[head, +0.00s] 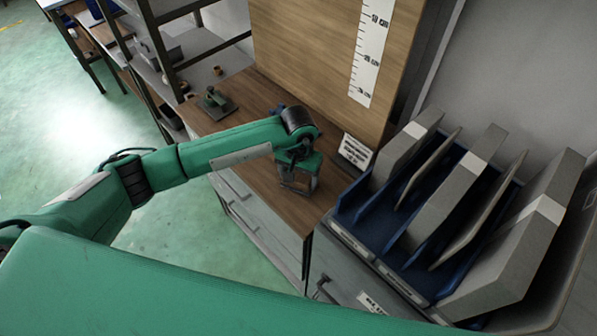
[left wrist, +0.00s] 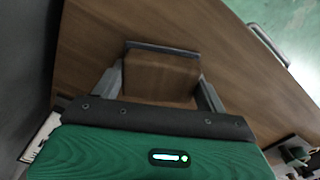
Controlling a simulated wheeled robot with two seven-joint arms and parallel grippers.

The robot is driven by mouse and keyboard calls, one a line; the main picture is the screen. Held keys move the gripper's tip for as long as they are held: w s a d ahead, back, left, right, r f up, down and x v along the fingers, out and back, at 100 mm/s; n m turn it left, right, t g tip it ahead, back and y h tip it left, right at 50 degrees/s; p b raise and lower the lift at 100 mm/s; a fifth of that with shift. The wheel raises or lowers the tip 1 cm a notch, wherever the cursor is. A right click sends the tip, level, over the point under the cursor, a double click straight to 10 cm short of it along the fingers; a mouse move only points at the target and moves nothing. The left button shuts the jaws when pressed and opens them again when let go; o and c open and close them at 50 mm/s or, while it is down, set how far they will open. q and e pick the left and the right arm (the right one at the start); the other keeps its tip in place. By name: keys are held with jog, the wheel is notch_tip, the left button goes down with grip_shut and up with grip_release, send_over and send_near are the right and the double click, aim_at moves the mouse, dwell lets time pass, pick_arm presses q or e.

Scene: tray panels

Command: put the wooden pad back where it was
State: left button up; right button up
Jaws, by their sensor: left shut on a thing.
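My left gripper (head: 298,186) is low over the wooden counter, near its right end. The left wrist view shows my left gripper (left wrist: 161,85) shut on the wooden pad (left wrist: 160,76), a brown piece between the two grey fingers with a dark bar across its far edge. The pad's colour is close to the counter's, so I cannot tell whether it touches the top. In the head view the gripper mostly hides the pad. My right gripper is not in view.
A blue rack (head: 345,210) with several upright grey and thin panels stands right of the gripper. A small printed sign (head: 355,152) stands behind it.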

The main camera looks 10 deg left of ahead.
aim_at(299, 175)
pick_arm(q)
jog(key=shift+f+b, duration=0.15)
jog(key=shift+b, duration=0.2)
jog(key=o, duration=1)
jog(key=shift+c, duration=0.2)
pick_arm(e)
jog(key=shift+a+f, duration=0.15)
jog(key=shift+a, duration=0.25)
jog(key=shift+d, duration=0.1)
pick_arm(q)
jog(key=shift+r+p, duration=0.25)
jog(key=shift+p, duration=0.1)
notch_tip(299, 175, up, 12)
jog(key=b, duration=0.5)
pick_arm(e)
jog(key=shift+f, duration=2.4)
pick_arm(q)
jog(key=shift+f, duration=0.1)
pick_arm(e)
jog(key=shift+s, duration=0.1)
